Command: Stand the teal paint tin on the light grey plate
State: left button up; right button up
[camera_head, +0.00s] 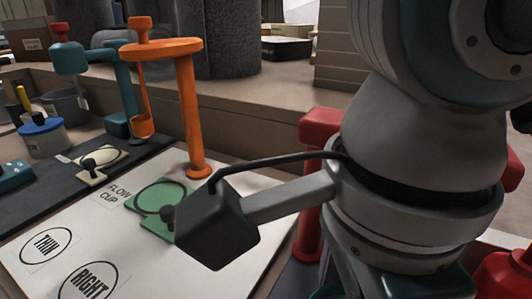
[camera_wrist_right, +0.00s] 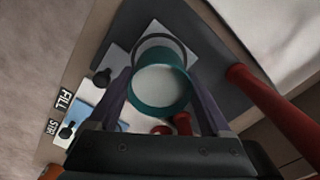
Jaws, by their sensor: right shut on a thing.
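In the right wrist view a teal paint tin (camera_wrist_right: 160,90), open at the top, sits between the two fingers of my right gripper (camera_wrist_right: 162,95). The gripper is shut on it. A light grey plate (camera_wrist_right: 121,62) shows beyond and to the left of the tin, with a dark ring partly behind the tin's far rim. I cannot tell whether the tin touches the plate. In the head view my right arm fills the right side, and a sliver of teal (camera_head: 326,292) shows at the bottom edge. My left gripper is not in view.
A red post (camera_wrist_right: 270,105) stands close right of the tin; the red stand (camera_head: 320,125) is partly behind my arm. An orange stand (camera_head: 165,48), green plate (camera_head: 148,222) and white labelled board (camera_head: 130,255) lie left. A blue-lidded pot (camera_head: 41,138) stands far left.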

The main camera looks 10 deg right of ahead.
notch_tip(320, 180, down, 2)
jog(key=shift+f, duration=0.15)
jog(key=shift+f+b, duration=0.2)
jog(key=shift+b, duration=0.2)
jog(key=o, duration=1.5)
jog(key=shift+c, duration=0.2)
jog(key=shift+r, duration=0.1)
